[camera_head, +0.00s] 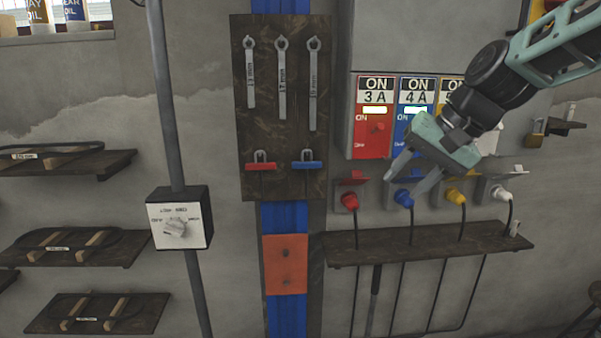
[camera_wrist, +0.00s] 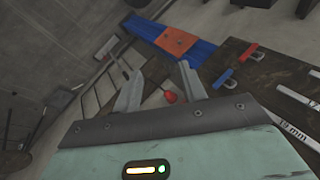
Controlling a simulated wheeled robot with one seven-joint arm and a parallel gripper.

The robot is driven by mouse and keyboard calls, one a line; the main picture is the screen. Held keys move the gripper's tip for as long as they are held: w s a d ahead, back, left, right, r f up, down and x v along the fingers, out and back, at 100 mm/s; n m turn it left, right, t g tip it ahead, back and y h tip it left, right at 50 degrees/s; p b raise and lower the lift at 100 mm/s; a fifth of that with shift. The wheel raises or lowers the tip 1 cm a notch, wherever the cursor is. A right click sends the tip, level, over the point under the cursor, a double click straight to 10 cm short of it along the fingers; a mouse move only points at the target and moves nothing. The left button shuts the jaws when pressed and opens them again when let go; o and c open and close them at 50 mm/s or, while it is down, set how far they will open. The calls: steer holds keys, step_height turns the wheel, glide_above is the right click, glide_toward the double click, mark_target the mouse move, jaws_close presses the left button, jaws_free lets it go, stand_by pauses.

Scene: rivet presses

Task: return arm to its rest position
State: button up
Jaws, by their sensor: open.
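My gripper (camera_head: 411,176) is open and empty in the head view, at the upper right. It hangs in front of the switch panel and the row of coloured plugs, with its fingers pointing down and to the left. In the wrist view my gripper (camera_wrist: 158,95) shows two separated fingers with nothing between them but background. A red object (camera_wrist: 170,97) shows near the right finger there, too small to tell what it is. The arm comes in from the upper right corner and hides part of the panel.
The panel's red 3A switch (camera_head: 374,118) and blue 4A switch (camera_head: 412,105) read ON. Red (camera_head: 349,200), blue (camera_head: 403,197), yellow (camera_head: 455,196) and white (camera_head: 499,193) plugs sit above a wooden shelf (camera_head: 430,243). A tool board (camera_head: 268,120) holds wrenches. A dial box (camera_head: 178,222) is at left.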

steer(key=s+a+f+n+g+h, duration=0.1)
steer(key=s+a+f+n, duration=0.1)
steer(key=s+a+f, duration=0.3)
steer(key=s+a+f+n+g+h, duration=0.1)
steer(key=s+a+f+n, duration=0.15)
steer(key=s, duration=0.55)
steer(key=s+d+f+n+h, duration=0.1)
steer(key=s+f+n, duration=0.2)
steer(key=s, duration=0.4)
steer(key=s+d+f+n+g+h, duration=0.1)
steer(key=s+f+n, duration=0.2)
steer(key=s, duration=0.5)
steer(key=shift+d+g+h+p, duration=0.25)
steer(key=shift+g+h+p, duration=0.05)
steer(key=shift+p, duration=0.15)
steer(key=shift+f+n, duration=0.1)
steer(key=shift+n, duration=0.15)
